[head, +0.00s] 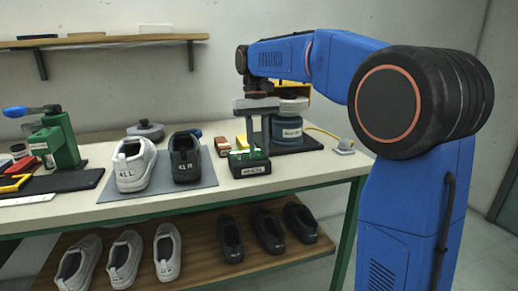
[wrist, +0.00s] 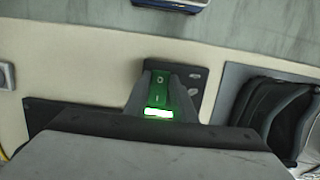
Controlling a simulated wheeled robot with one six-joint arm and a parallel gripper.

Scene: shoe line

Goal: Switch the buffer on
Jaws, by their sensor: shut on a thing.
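A small black switch box (head: 249,164) stands at the front of the bench, with a label too small to read surely. Its green rocker switch (wrist: 161,88) shows in the wrist view, with a bright green-white light (wrist: 158,113) beside it. My gripper (head: 257,151) points down at the box from above. In the wrist view my gripper (wrist: 160,104) has its fingers close on either side of the green switch part. The buffer (head: 288,130), a blue round-bodied machine with a pale top, stands behind the box, partly hidden by my gripper.
A white shoe (head: 133,165) and a black shoe (head: 185,158) stand on a grey mat (head: 206,178) left of the box. A green press (head: 60,142) is at the far left. Several shoes fill the lower shelf (head: 200,262). A small grey device (head: 344,146) is at the right.

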